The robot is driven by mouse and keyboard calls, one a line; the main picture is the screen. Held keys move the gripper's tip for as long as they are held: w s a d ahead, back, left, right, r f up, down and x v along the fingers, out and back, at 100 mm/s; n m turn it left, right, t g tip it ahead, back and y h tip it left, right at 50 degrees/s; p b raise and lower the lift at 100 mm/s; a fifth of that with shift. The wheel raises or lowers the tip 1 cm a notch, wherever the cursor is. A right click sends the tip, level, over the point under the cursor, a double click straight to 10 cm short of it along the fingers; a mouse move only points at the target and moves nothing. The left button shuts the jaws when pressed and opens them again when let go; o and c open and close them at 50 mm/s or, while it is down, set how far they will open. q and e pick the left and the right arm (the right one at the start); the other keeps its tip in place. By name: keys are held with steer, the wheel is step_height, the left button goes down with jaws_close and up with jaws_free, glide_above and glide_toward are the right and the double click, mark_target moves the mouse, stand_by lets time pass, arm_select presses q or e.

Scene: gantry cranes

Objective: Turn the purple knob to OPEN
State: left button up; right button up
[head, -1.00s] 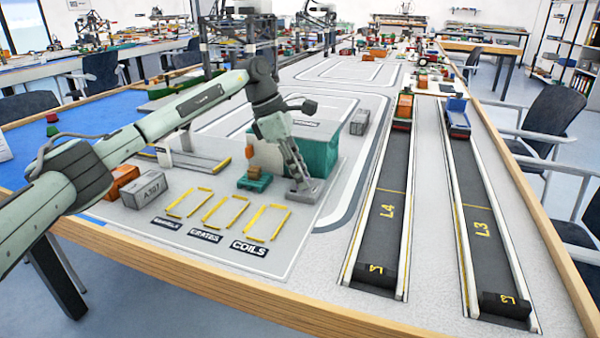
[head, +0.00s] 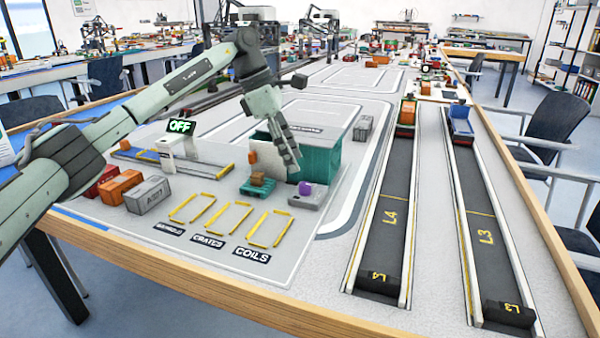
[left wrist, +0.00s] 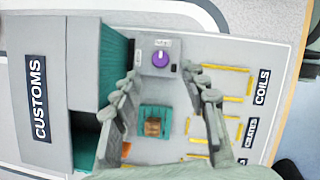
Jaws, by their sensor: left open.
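The purple knob (head: 305,188) sits on top of a small grey control box (head: 318,199), right of a green pallet. In the left wrist view, the knob (left wrist: 160,58) shows from above, with small white labels on the box beside it. The labels are too small to read, and I cannot tell the knob's setting. My left gripper (head: 294,168) points down just above and behind the knob, apart from it. In the left wrist view its fingers (left wrist: 168,85) are spread with nothing between the tips, and the knob lies beyond them. My right gripper is not in view.
A teal customs building (head: 322,160) with a grey roof stands close behind the box. The green pallet (head: 257,189) carries a brown crate. Yellow-outlined bays (head: 232,222) lie in front left. Conveyor lanes run at right.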

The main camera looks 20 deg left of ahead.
arm_select(q)
steer(key=shift+v, duration=2.7)
